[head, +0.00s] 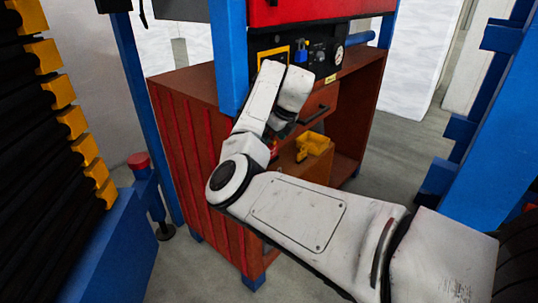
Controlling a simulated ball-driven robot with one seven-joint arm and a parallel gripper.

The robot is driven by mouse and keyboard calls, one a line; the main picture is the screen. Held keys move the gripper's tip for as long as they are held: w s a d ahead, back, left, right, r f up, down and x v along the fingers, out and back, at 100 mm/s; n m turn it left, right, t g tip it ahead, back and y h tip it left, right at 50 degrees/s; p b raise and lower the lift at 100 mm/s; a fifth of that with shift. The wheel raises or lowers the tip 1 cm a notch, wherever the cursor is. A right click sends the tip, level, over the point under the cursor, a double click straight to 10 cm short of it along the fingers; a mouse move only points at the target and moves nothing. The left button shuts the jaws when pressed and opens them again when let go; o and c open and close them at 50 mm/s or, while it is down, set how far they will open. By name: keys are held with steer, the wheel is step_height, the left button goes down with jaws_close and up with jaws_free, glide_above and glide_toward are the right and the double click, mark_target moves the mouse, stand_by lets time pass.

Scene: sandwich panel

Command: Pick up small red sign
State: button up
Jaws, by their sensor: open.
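A small bright red patch (273,149) shows just below the end of my arm, partly hidden by the white links. I cannot tell for sure that it is the small red sign. My gripper (284,129) is a small dark shape under the last white link, pointing down in front of the brown cabinet, close to the red patch. The links hide most of it. It is open, and nothing is seen held in it.
A brown cabinet (168,120) with red slats stands ahead. A yellow object (313,146) lies low inside it. A black control panel with a blue padlock (301,51) and gauge (339,55) sits above. Blue posts (228,58) stand close by. Grey floor is open at right.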

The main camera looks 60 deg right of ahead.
mark_target(269, 146)
steer(key=x, duration=0.4)
steer(key=shift+d+f, duration=0.2)
steer(key=c, duration=0.9)
